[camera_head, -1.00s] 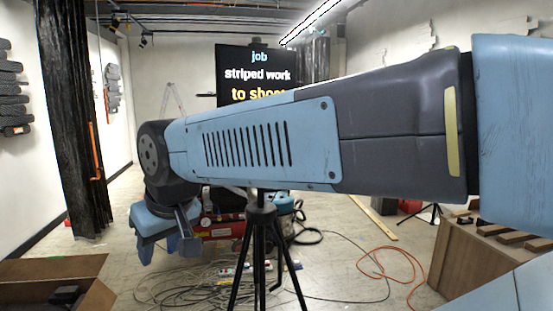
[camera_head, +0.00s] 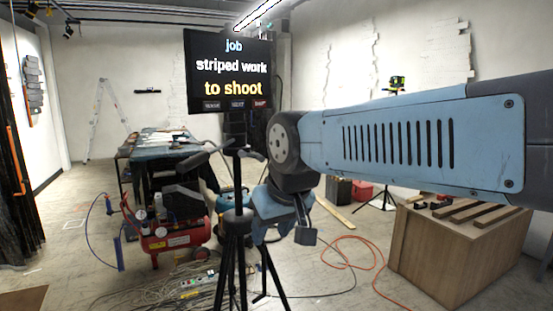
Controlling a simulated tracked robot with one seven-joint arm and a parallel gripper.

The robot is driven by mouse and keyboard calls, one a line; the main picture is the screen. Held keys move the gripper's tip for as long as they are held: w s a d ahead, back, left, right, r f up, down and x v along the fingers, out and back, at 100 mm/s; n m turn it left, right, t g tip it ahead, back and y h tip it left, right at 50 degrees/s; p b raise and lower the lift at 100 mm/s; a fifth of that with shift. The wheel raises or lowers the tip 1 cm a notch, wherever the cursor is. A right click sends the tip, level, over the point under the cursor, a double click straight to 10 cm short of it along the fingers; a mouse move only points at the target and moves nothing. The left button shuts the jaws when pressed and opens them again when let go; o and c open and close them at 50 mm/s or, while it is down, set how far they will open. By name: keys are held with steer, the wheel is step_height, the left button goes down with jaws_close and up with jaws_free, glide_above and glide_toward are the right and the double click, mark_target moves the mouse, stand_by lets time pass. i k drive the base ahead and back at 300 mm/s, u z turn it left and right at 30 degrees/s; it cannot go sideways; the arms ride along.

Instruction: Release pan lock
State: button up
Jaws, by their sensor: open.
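A black tripod (camera_head: 233,250) stands in the middle of the view, its legs spread over cables. Its dark upright (camera_head: 239,170) rises to a black screen (camera_head: 229,72) with text and small labelled buttons. Dark arms or handles (camera_head: 196,160) stick out from the upright below the screen. I cannot tell which part is the pan lock. My gripper (camera_head: 283,237) points down just right of the tripod's upper part. Its two fingers are apart and nothing shows between them. I cannot tell whether it touches the tripod.
A red compressor (camera_head: 168,240) stands left of the tripod. Cables (camera_head: 150,297) lie around its feet and an orange cable (camera_head: 352,256) lies to the right. A wooden crate (camera_head: 450,250) stands at right. A covered table (camera_head: 168,150) and a ladder (camera_head: 103,112) are behind.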

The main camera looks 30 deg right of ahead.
mark_target(241, 153)
steer(key=z, duration=0.7)
steer(key=k, duration=1.15)
steer(key=u, duration=0.95)
steer(key=i, duration=1)
steer(key=u, duration=0.1)
